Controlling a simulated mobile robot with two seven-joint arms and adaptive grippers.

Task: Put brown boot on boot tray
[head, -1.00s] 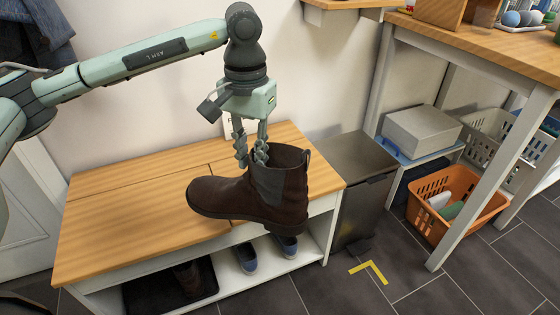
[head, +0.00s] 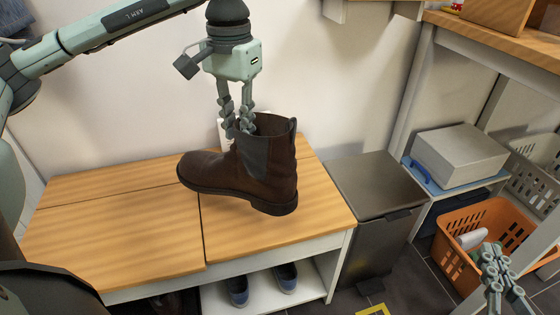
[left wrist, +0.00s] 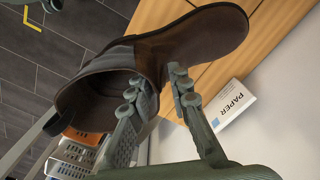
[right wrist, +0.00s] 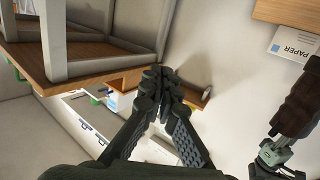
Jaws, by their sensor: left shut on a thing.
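The brown boot (head: 245,168) hangs over the wooden bench top (head: 120,235), toe to the left; I cannot tell whether its sole touches. My left gripper (head: 237,132) is shut on the boot's upper edge, with one finger inside the opening in the left wrist view (left wrist: 155,85). The boot also shows in the right wrist view (right wrist: 300,105). My right gripper (right wrist: 158,75) is shut and empty; it appears at the lower right of the head view (head: 500,275). The boot tray is not clearly visible now; the left lower compartment is mostly cut off.
Blue-grey shoes (head: 287,277) stand on the bench's lower shelf. A box marked PAPER (left wrist: 232,105) lies behind the boot. A dark bin (head: 375,200) stands right of the bench. An orange basket (head: 475,235) and a grey box (head: 460,152) are further right, near a table leg.

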